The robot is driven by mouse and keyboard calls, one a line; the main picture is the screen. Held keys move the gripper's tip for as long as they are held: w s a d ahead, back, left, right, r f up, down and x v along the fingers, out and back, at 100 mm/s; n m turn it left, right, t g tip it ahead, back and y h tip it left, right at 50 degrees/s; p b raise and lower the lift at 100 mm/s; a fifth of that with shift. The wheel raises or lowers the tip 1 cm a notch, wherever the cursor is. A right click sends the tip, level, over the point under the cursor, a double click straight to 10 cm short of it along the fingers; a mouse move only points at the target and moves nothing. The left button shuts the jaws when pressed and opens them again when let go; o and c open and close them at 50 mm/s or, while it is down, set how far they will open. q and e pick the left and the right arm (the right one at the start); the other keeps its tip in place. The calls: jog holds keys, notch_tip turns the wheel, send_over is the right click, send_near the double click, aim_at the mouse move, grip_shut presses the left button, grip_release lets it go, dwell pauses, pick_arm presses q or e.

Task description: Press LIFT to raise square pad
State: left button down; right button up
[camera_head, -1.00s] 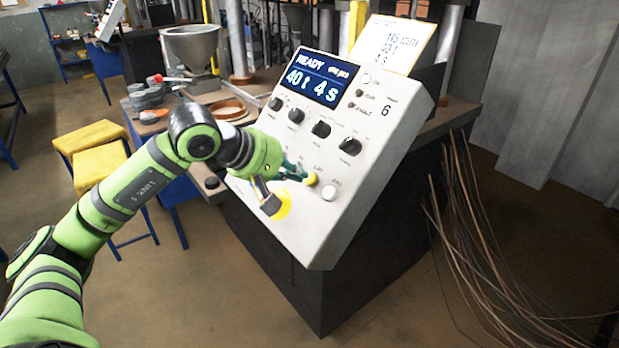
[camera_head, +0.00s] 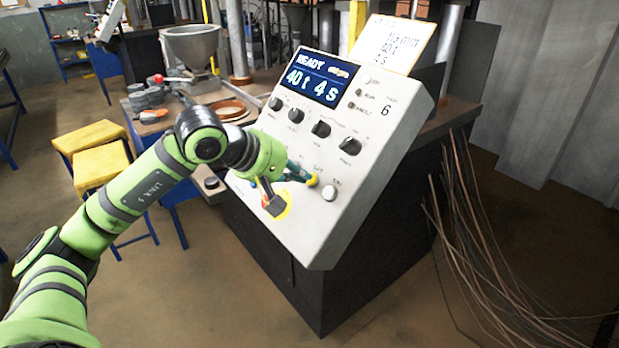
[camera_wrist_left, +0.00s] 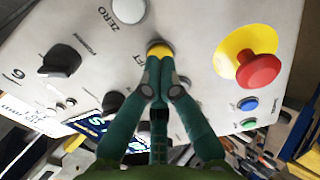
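The yellow LIFT button (camera_head: 313,180) is on the sloping white control panel (camera_head: 305,225), left of a white button. It also shows in the left wrist view (camera_wrist_left: 159,47), at the tips of my fingers. My left gripper (camera_head: 306,177) has its teal fingers together with nothing between them. In the left wrist view its fingertips (camera_wrist_left: 158,62) meet at the lower edge of the button and seem to touch it; I cannot tell whether it is pushed in. The panel display (camera_head: 320,78) reads READY, 40 t, 4 s. I cannot make out the square pad. My right gripper is not in view.
A red emergency stop (camera_wrist_left: 258,70) on a yellow ring is right of my fingers in the wrist view. The ZERO button (camera_head: 329,193) is close to LIFT. Several black knobs (camera_head: 321,129) are higher on the panel. Cables (camera_head: 470,230) hang at the right.

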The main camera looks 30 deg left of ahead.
pick_arm(q)
jog(key=shift+w+d+f, duration=0.15)
jog(key=shift+w+f, duration=0.2)
jog(key=shift+w, duration=0.05)
jog(key=shift+f+b, duration=0.15)
jog(key=shift+b, duration=0.15)
dwell(0.6)
dwell(0.4)
jog(key=b+v, duration=0.3)
jog(key=v, duration=0.5)
dwell(0.3)
dwell(0.5)
